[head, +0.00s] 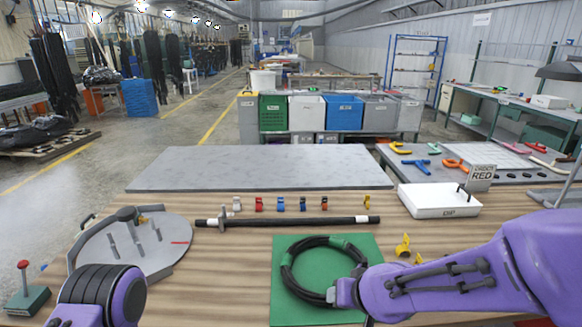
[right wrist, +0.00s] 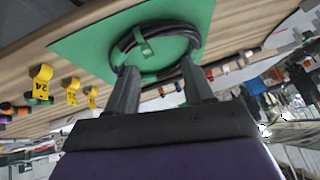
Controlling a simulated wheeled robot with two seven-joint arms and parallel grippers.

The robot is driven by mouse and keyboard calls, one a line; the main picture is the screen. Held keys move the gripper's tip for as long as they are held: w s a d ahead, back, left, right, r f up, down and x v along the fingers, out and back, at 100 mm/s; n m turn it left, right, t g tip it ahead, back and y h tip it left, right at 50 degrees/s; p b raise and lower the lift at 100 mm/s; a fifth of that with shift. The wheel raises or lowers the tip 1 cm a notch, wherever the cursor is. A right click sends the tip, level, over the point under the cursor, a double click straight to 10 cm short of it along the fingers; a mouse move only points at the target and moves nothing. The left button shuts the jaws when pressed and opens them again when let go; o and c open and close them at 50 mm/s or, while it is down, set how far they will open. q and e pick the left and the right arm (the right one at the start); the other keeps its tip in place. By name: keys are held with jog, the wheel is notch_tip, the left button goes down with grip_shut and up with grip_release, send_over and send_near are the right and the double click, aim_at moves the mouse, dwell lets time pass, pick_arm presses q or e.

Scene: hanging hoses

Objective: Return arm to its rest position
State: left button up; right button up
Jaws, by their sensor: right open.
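A coiled black hose (head: 287,262) with green ties lies on the green mat (head: 350,246) at the front middle of the table. My right arm comes in from the right in the head view, and its gripper (head: 345,293) is at the coil's lower right edge. In the right wrist view the two dark fingers of my right gripper (right wrist: 158,66) are spread apart. The coil (right wrist: 190,30) shows just beyond their tips, and I cannot tell whether they touch it. Part of my left arm shows at the lower left of the head view; its gripper is out of sight.
A black rod (head: 290,221) lies behind the mat, with several coloured clips (head: 281,203) behind it. A round grey plate with pegs (head: 128,252) is at left. Yellow clips (head: 403,244) stand near my right arm.

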jog(key=s+d+f+m+t+h, duration=0.1)
jog(key=s+d+f+m+h, duration=0.2)
jog(key=d+f, duration=0.5)
jog(key=s+d+f+m+h, duration=0.15)
jog(key=s+d+f, duration=0.3)
jog(key=f, duration=0.65)
jog(key=s+d+f+g, duration=0.1)
jog(key=s+d+f, duration=0.1)
jog(key=s, duration=0.4)
jog(key=s+d+f+m+g, duration=0.1)
jog(key=s+d+f+g, duration=0.1)
jog(key=s+f, duration=0.3)
jog(key=s+d+f+g+h+b, duration=0.1)
jog(key=s+f, duration=0.3)
jog(key=s, duration=0.5)
jog(key=shift+d+m+g, duration=0.3)
jog(key=shift+d+m, duration=0.05)
jog(key=shift+d, duration=0.2)
